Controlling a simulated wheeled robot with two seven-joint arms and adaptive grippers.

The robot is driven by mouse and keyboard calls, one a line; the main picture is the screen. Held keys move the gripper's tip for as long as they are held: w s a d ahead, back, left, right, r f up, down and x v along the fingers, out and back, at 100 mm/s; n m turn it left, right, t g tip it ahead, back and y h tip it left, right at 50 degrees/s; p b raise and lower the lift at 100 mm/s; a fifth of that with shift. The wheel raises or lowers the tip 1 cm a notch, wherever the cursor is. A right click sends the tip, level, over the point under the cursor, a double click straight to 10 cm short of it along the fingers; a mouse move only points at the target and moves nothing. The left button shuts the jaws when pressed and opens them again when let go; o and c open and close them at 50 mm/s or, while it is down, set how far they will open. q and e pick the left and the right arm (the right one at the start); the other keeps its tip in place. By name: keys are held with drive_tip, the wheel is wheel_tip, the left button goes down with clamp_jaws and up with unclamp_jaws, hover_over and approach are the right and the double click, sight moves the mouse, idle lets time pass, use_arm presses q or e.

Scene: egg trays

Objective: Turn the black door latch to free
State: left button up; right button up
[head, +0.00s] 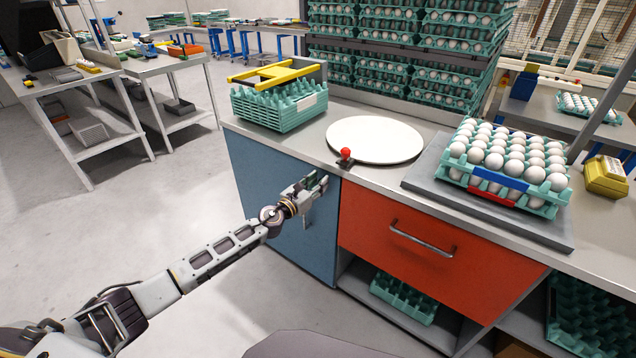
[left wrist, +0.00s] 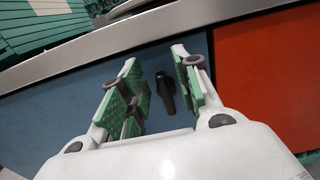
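The black door latch (left wrist: 165,92) shows in the left wrist view on the blue cabinet door (left wrist: 50,120), near its edge beside the red drawer front. My left gripper (left wrist: 160,80) is open, with its green-padded fingers on either side of the latch. The latch is between the fingers and nearer the right one; I cannot tell whether they touch it. In the head view the left gripper (head: 316,184) is in front of the upper right part of the blue door (head: 270,190), and it mostly hides the latch. My right gripper is not in view.
The counter edge (left wrist: 120,38) runs just above the gripper. The red drawer (head: 400,250) with a metal handle (head: 420,238) is to the right. A red-knobbed device (head: 345,156), white disc (head: 375,139) and egg trays (head: 505,160) are on the counter. Floor at left is clear.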

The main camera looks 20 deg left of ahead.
use_arm(q)
drive_tip(key=shift+w+d, duration=0.1)
drive_tip(key=shift+w, duration=0.1)
clamp_jaws()
